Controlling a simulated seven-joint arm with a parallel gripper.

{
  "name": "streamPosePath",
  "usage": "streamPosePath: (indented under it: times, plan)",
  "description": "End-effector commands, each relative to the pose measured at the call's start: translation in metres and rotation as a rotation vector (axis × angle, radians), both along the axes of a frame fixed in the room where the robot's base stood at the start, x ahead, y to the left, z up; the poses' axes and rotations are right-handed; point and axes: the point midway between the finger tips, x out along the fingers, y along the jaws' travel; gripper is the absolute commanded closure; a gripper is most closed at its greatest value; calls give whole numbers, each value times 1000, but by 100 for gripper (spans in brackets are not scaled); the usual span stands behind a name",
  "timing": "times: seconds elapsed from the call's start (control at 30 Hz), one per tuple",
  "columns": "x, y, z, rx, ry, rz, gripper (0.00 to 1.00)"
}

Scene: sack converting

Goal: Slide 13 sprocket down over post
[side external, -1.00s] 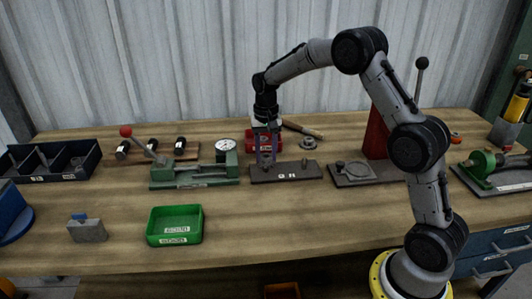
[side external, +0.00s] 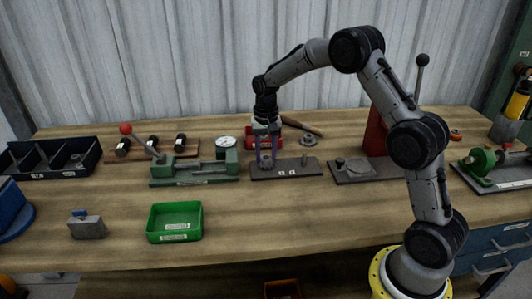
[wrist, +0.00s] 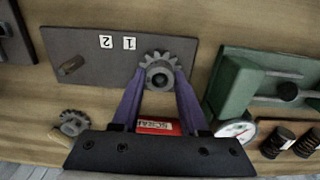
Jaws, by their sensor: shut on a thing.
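The toothed grey sprocket (wrist: 160,72) is between the purple fingertips of my gripper (wrist: 158,84) in the wrist view, and my gripper is shut on it. It is over the end of the dark plate (wrist: 85,48) near the label 1. In the side view my gripper (side external: 267,160) points down at the left end of the plate (side external: 258,173), with the sprocket low between the fingers. Any post under the sprocket is hidden, so I cannot tell how far down it sits. A bare post (wrist: 71,65) stands at the plate's other end.
A second sprocket (side external: 307,140) lies loose behind the plate. A red bin (wrist: 157,127) is behind my gripper, a green vise-like fixture (side external: 195,172) and a dial gauge (side external: 226,143) stand to the left. A green tray (side external: 174,222) is in front; the bench front centre is clear.

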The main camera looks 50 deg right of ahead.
Motion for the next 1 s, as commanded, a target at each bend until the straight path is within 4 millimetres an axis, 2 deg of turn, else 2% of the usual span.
streamPosePath:
  times: [0.9, 0.93, 1.0]
  plan:
    - [0, 0, -11, -1, -2, 0, 100]
    - [0, 0, -11, -1, -2, 0, 55]
    - [0, 0, -11, -1, -2, 0, 42]
